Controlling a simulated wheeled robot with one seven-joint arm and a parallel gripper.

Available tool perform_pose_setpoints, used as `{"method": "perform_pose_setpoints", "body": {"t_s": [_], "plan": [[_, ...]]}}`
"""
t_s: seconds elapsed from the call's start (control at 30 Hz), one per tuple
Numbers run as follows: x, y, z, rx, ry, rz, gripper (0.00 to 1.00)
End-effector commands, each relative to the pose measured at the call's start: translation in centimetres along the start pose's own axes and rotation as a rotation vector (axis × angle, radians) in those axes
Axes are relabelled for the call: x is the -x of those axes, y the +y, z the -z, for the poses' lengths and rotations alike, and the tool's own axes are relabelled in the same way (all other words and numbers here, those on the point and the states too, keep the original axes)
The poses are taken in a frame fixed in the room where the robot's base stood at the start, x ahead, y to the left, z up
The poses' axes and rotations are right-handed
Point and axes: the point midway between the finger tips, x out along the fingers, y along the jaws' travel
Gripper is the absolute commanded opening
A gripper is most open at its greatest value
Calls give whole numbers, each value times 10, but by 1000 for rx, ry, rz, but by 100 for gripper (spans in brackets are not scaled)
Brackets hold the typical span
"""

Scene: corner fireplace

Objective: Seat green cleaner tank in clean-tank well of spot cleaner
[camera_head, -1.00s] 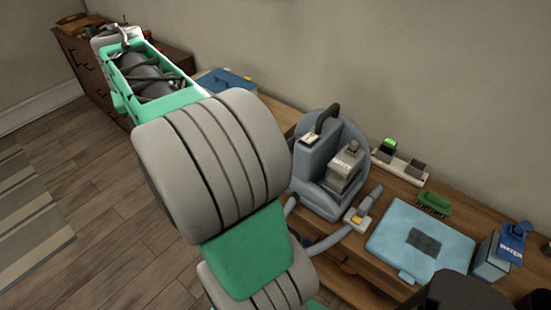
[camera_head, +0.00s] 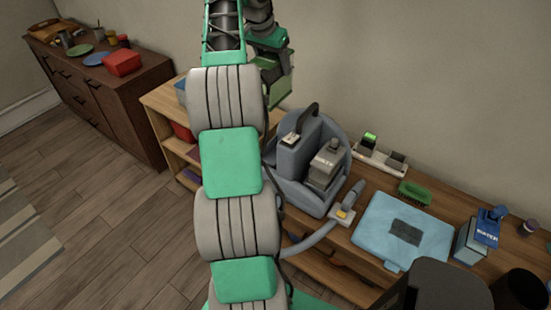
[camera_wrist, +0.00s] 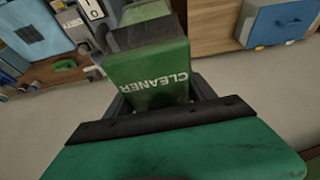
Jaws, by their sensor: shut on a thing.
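The green cleaner tank, lettered CLEANER, fills the middle of the wrist view (camera_wrist: 150,75). My gripper (camera_wrist: 162,100) is shut on it, with dark fingers at its two sides. In the head view the tank (camera_head: 281,90) is up in the air, partly hidden behind my arm, above and left of the spot cleaner. The grey-blue spot cleaner (camera_head: 285,196) stands on the wooden table, with a dark handle and a grey block on its right part. My arm covers its left edge. I cannot make out the clean-tank well.
Right of the spot cleaner are a hose nozzle (camera_head: 345,212), a folded blue towel (camera_head: 385,240), a green brush (camera_head: 414,192), a white caddy (camera_head: 380,158) and a blue water container (camera_head: 480,235). A wooden shelf (camera_head: 160,100) stands behind on the left.

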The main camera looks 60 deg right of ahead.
Motion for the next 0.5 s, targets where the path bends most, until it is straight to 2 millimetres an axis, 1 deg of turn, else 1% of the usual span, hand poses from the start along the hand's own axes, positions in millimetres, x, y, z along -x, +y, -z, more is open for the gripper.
{"method": "perform_pose_setpoints", "body": {"t_s": [0.07, 0.17, 0.3, 0.5], "plan": [[-1, 6, 6, -21, 3, -5, 0], [-15, 9, 2, -29, 2, -10, 0], [-53, 9, -15, -27, 0, -12, 0], [-102, 9, -36, -25, 0, -11, 0]]}}
